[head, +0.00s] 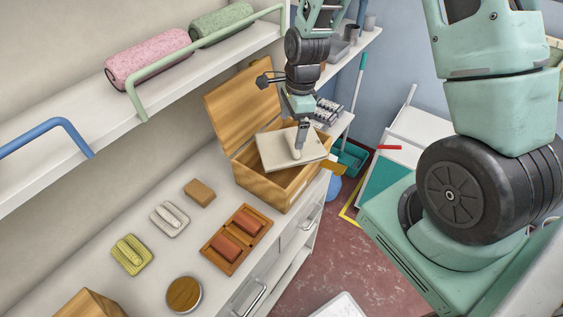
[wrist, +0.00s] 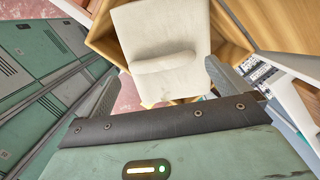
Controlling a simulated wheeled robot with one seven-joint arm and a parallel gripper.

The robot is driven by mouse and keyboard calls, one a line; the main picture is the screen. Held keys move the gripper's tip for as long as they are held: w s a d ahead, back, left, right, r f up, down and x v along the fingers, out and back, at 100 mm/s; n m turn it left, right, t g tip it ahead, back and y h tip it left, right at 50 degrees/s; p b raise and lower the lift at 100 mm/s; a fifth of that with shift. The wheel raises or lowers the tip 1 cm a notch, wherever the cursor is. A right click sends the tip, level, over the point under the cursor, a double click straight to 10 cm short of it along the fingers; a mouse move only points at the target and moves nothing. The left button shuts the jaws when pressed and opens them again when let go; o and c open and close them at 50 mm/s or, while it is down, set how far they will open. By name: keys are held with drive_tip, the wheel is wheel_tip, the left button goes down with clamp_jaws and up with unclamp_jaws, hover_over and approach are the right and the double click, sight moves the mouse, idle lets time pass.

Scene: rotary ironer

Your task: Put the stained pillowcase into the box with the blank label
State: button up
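A cream folded pillowcase (head: 275,150) lies tilted across the mouth of an open wooden box (head: 262,186), whose lid stands up at the back. Whether it rests on the rim or inside is unclear. In the wrist view the pillowcase (wrist: 160,28) has a raised ridge facing my gripper, and box wood shows on both sides. My gripper (head: 299,148) is over the pillowcase. In the wrist view my gripper (wrist: 163,75) has its fingers spread wide, with gaps beside the ridge. No clear stain shows, and I cannot read any label on the box.
The counter holds a wooden tray with reddish blocks (head: 236,240), brushes (head: 169,218), a sponge (head: 200,192) and a round lid (head: 184,294). A shelf with pink (head: 148,57) and green (head: 221,22) rolls runs above. Red floor (head: 335,250) is open to the right.

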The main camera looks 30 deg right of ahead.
wheel_tip(320, 180, up, 17)
drive_tip(key=d+b, duration=0.2)
drive_tip(key=b, duration=0.1)
drive_tip(key=shift+s+r+b, duration=0.15)
drive_tip(key=shift+s+b, duration=0.1)
drive_tip(key=shift+b, duration=0.15)
idle(0.4)
drive_tip(key=s+a+f+n+b, duration=0.2)
drive_tip(key=s+a+f+n, duration=0.25)
drive_tip(key=a+n, duration=0.35)
drive_tip(key=s+a+f+n+b, duration=0.3)
drive_tip(key=s+a+n, duration=0.3)
drive_tip(key=a+n, duration=0.1)
drive_tip(key=s+a+f+n+b, duration=0.1)
drive_tip(key=s+a+f+n, duration=0.1)
drive_tip(key=s+n, duration=0.4)
drive_tip(key=s+a+f+n+b, duration=0.1)
drive_tip(key=s+a+f+n, duration=0.2)
drive_tip(key=s+n, duration=0.2)
drive_tip(key=n, duration=0.3)
drive_tip(key=shift+s+a+f+h+b, duration=0.2)
drive_tip(key=shift+s+a+h+b, duration=0.15)
drive_tip(key=shift+a+h, duration=0.05)
